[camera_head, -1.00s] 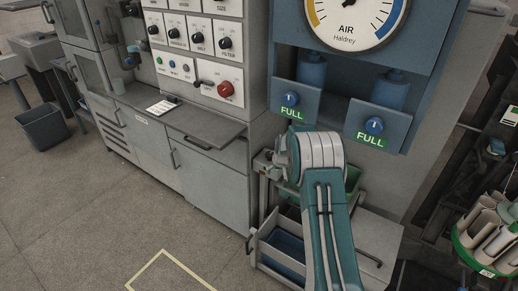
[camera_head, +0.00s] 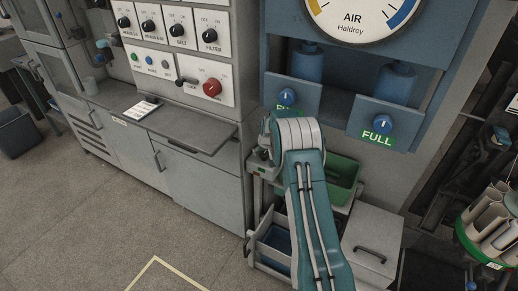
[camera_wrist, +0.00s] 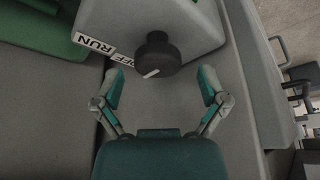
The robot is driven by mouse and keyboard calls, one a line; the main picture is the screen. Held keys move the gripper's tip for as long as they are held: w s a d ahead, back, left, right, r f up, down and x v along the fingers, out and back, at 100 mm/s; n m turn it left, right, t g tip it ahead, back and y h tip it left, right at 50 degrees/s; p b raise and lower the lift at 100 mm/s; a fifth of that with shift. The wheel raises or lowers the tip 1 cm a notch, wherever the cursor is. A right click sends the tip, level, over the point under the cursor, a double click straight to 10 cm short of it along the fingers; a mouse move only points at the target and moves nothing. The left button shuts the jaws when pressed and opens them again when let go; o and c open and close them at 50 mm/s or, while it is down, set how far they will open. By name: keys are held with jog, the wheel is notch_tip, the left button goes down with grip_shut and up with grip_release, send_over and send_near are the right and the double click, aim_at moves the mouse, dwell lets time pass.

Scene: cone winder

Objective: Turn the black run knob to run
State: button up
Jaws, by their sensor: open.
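The black run knob (camera_wrist: 157,56) sits on a light grey box in the wrist view, with a white pointer line at its lower left. A white RUN label (camera_wrist: 94,43) is to its left, and an OFF label (camera_wrist: 124,58), partly covered by the knob, is between them. My gripper (camera_wrist: 161,88) is open, with its teal-padded fingertips apart on either side and just below the knob in the picture. Nothing is between the fingers. In the head view my teal arm hides the gripper and the run knob.
A grey control cabinet (camera_head: 205,190) with knobs and a red button (camera_head: 212,87) stands at left. A blue panel with an AIR gauge (camera_head: 355,12) is above my arm. A green bin (camera_head: 343,178) is beside the arm. A rack of cones (camera_head: 490,235) stands at right.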

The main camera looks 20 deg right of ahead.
jog(key=shift+s+d+f, duration=0.1)
jog(key=shift+d+f, duration=0.1)
jog(key=shift+f, duration=0.15)
jog(key=shift+a, duration=0.1)
jog(key=shift+a, duration=0.1)
jog(key=c, duration=1.1)
jog(key=shift+c, duration=0.2)
